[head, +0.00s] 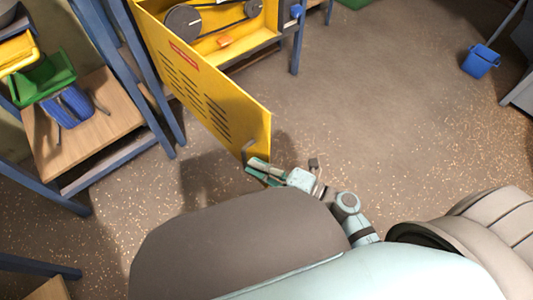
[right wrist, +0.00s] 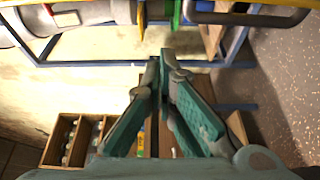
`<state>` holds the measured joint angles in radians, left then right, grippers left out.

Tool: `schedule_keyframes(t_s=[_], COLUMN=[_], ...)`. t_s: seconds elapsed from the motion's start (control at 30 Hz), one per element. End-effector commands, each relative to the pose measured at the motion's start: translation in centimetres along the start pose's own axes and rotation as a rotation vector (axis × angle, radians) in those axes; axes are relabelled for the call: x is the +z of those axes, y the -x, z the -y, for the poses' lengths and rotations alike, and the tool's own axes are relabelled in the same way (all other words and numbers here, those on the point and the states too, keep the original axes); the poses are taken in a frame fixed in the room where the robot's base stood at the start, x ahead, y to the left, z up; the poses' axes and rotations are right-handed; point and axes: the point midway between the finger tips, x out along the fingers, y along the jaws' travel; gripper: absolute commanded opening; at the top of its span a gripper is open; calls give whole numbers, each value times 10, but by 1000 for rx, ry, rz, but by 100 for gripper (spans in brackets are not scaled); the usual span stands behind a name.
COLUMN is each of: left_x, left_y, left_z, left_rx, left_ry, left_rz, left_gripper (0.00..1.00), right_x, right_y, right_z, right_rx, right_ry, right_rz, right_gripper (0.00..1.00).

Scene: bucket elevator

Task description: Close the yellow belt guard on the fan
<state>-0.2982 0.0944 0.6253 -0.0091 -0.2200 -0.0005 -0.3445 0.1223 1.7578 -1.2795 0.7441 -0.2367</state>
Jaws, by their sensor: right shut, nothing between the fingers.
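The yellow belt guard (head: 205,85) stands swung open in the head view, a slotted panel with a red label, reaching from the fan's yellow housing (head: 250,45) towards me. A grey handle (head: 246,149) is near its free end. Pulleys and a belt (head: 215,12) show uncovered in the housing. My right gripper (head: 255,166) is at the guard's free lower end, close to the handle; I cannot tell whether it touches. In the right wrist view its teal fingers (right wrist: 164,60) are shut and empty. My left gripper is not in view.
A blue-framed bench (head: 100,120) with a green bin (head: 42,78) and a yellow bin (head: 18,52) stands at the left. A blue bucket (head: 481,61) stands at the right. The speckled floor between is clear. A curved bar (right wrist: 245,18) crosses the top of the wrist view.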

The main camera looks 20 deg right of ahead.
Motion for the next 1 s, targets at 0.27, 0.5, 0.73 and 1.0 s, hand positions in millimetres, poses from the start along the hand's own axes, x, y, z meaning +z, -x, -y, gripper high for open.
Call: schedule_keyframes(t_s=[0.27,0.5,0.73,1.0], left_x=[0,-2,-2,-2], left_y=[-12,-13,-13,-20], left_z=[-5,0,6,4], left_rx=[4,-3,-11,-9], left_ry=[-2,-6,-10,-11], left_rz=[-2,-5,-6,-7], left_gripper=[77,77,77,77], right_x=[31,38,38,51], right_y=[1,3,3,1], right_z=[2,0,0,3], right_rx=[-1,0,0,1], right_ry=[1,-1,-1,0], right_rz=[-1,1,0,-19], right_gripper=[0,0,0,0])
